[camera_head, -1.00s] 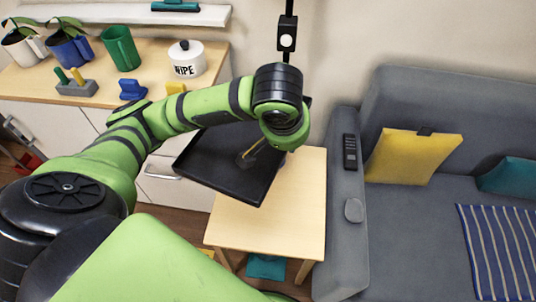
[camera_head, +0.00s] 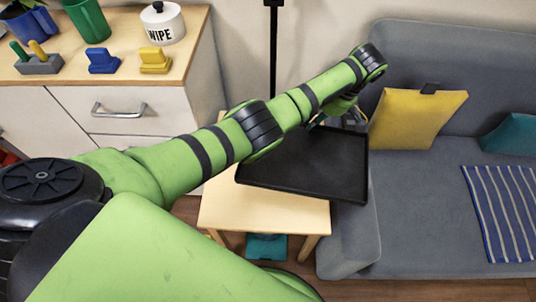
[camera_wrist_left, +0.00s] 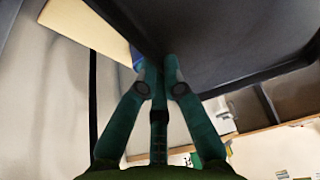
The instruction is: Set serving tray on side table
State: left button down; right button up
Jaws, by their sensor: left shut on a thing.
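The black serving tray (camera_head: 310,170) hangs over the back right part of the wooden side table (camera_head: 262,216) and over the sofa's arm. Its right part overhangs the table. My left gripper (camera_head: 318,123) is at the tray's far rim, mostly hidden by my arm. In the left wrist view, its teal fingers (camera_wrist_left: 160,64) are shut on the rim of the tray (camera_wrist_left: 230,35). Part of the table (camera_wrist_left: 95,25) shows beside the tray there. I cannot tell whether the tray touches the table or the sofa arm. My right gripper is not in view.
The grey sofa (camera_head: 425,215) stands right of the table, with a yellow cushion (camera_head: 415,117) and a striped blanket (camera_head: 503,212). A cabinet (camera_head: 110,70) with several items is at left. A black pole (camera_head: 273,60) stands behind. The table's front left top is bare.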

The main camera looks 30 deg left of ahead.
aim_at(313, 133)
pick_arm(q)
jog(key=s+f, duration=0.1)
jog(key=d+f+n, duration=0.1)
jog(key=shift+s+f+n+g, duration=0.3)
jog(key=shift+s+f, duration=0.1)
jog(key=s+a+f, duration=0.1)
jog(key=a+f, duration=0.1)
jog(key=a, duration=0.1)
jog(key=s+a+f, duration=0.2)
jog(key=a, duration=0.1)
jog(key=s+a+f, duration=0.2)
jog(key=a, duration=0.1)
jog(key=shift+a+f, duration=0.2)
jog(key=shift+s+a+f, duration=0.15)
jog(key=shift+a+f, duration=0.2)
notch_tip(313, 133, down, 2)
jog(key=shift+f+b, duration=0.2)
jog(key=shift+b, duration=0.2)
jog(key=shift+f, duration=0.75)
jog(key=c, duration=1.7)
grip_release()
jog(key=shift+f, duration=0.1)
jog(key=shift+o, duration=0.2)
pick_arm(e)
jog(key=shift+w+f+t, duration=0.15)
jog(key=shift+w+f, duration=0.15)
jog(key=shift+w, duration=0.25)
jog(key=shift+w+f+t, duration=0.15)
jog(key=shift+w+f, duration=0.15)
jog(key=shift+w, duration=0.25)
